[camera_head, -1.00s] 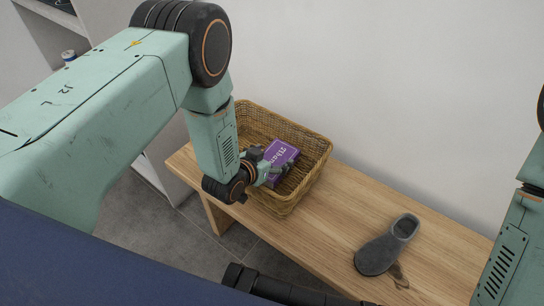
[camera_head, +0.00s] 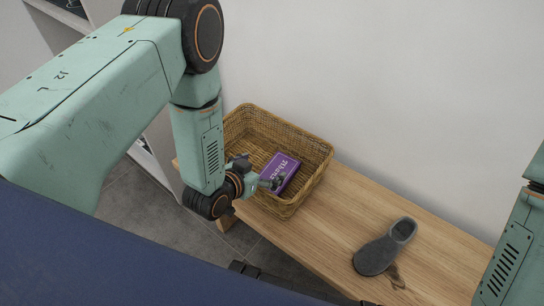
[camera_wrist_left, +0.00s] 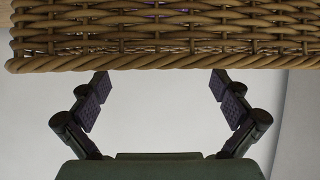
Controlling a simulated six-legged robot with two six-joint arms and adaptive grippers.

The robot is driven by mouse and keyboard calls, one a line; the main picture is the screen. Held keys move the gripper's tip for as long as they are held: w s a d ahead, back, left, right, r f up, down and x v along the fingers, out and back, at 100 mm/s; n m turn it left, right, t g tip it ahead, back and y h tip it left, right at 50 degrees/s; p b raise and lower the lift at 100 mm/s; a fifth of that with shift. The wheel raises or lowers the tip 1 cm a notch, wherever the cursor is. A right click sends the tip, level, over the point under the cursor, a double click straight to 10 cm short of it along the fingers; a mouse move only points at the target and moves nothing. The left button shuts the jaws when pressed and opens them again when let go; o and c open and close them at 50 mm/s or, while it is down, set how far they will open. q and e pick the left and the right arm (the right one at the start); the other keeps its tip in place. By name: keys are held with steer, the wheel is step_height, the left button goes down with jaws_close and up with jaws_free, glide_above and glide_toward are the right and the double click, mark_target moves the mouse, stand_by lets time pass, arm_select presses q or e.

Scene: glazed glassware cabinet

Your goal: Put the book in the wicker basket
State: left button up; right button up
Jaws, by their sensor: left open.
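The purple book (camera_head: 283,166) with white lettering lies inside the wicker basket (camera_head: 315,175). The basket stands on the left end of a wooden bench. My left gripper (camera_head: 262,178) is at the basket's near left side, and its fingers partly overlap the book in the head view. In the left wrist view the fingers (camera_wrist_left: 160,85) are spread apart with nothing between them, and the basket's woven wall (camera_wrist_left: 160,40) is just beyond. Bits of purple show through the weave there. Only an upper part of my right arm shows at the right edge; its gripper is out of view.
A grey shoe (camera_head: 378,255) lies on the wooden bench (camera_head: 330,225) to the right of the basket. A plain wall is behind the bench. The bench top between basket and shoe is clear.

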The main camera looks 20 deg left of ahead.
arm_select(q)
steer(key=shift+p+v, duration=0.6)
steer(key=shift+v, duration=1.75)
steer(key=shift+w, duration=0.1)
